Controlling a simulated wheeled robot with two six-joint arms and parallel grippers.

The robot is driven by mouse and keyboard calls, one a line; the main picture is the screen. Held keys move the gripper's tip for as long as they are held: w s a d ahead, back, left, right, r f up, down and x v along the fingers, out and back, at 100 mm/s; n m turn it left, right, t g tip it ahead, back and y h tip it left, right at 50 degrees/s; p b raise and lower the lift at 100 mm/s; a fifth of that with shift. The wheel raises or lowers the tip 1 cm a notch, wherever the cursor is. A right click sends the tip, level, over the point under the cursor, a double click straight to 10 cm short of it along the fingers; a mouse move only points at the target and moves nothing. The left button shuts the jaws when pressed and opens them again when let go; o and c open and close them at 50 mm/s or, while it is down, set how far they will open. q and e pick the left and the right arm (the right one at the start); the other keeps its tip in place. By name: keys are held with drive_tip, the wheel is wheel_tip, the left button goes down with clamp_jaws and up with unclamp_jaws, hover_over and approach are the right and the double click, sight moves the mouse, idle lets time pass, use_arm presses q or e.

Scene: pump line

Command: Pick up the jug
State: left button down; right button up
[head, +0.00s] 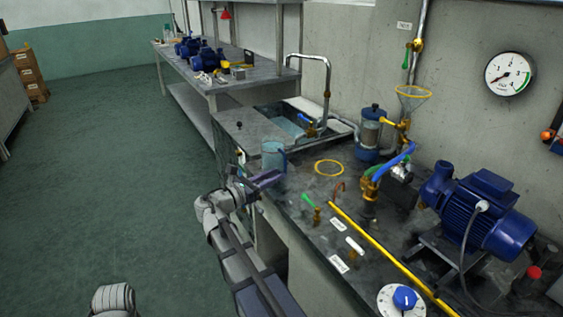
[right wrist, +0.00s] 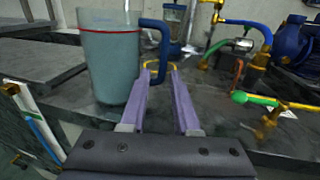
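The jug (head: 273,156) is a translucent blue-grey vessel standing upright near the front left of the dark bench top. In the right wrist view the jug (right wrist: 110,65) is large on the left, with a red line around its upper part and a blue handle (right wrist: 163,50) on its right side. My right gripper (head: 272,178) is just in front of the jug. In the right wrist view its two purple fingers (right wrist: 161,72) are apart and empty, with the handle just beyond their tips. I cannot tell whether they touch it. My left gripper is not in view.
A sink (head: 290,118) lies behind the jug. To the right are a yellow ring (head: 329,168), a green-handled valve (head: 310,201), a long yellow pipe (head: 385,257) and a blue pump (head: 485,215). The bench's front edge runs below my right gripper. The floor at left is clear.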

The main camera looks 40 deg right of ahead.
sight(286, 169)
drive_tip(key=shift+w+d+r, duration=0.1)
drive_tip(key=shift+d, duration=1.85)
drive_tip(key=shift+w+d+r, duration=0.1)
drive_tip(key=shift+d, duration=1.85)
clamp_jaws()
